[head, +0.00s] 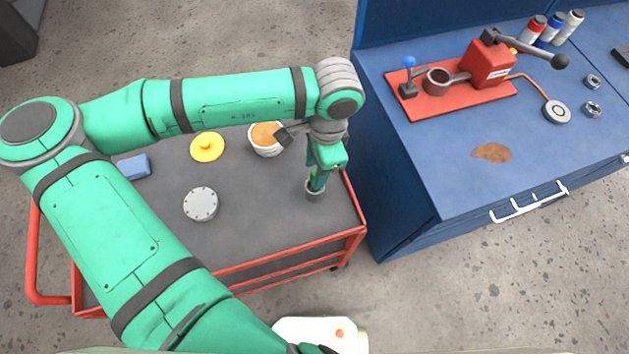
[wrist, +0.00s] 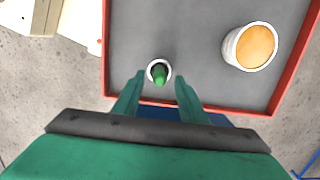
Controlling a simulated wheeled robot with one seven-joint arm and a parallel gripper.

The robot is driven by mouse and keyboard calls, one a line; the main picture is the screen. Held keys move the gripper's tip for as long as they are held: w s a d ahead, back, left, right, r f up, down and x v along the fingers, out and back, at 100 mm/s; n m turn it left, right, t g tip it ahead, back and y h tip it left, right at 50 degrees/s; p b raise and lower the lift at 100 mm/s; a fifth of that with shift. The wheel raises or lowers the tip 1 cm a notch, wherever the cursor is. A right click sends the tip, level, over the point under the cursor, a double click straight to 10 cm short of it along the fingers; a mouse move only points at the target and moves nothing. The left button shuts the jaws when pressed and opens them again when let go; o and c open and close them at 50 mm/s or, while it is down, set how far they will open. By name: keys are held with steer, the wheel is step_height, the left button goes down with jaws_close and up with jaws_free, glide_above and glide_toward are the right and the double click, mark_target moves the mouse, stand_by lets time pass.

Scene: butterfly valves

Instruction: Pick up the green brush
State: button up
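The green brush (wrist: 160,79) stands in a small grey cup, its green handle pointing up toward the wrist camera. In the head view a bit of the brush (head: 315,183) shows just under my gripper, inside the cup (head: 315,194) near the right edge of the cart. My gripper (wrist: 161,88) points down over the cup with its two green fingers apart, one on each side of the brush. The fingers look clear of the brush; the exact height gap is hard to tell. The brush's lower end is hidden in the cup.
The red-framed cart (head: 250,235) also holds a white bowl of orange contents (head: 266,140), a yellow lid (head: 207,147), a grey flange disc (head: 200,204) and a blue block (head: 134,167). A blue workbench (head: 450,170) with a red valve fixture (head: 465,85) stands close on the right.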

steer(key=shift+a+f, duration=0.1)
steer(key=shift+f, duration=1)
jaws_close()
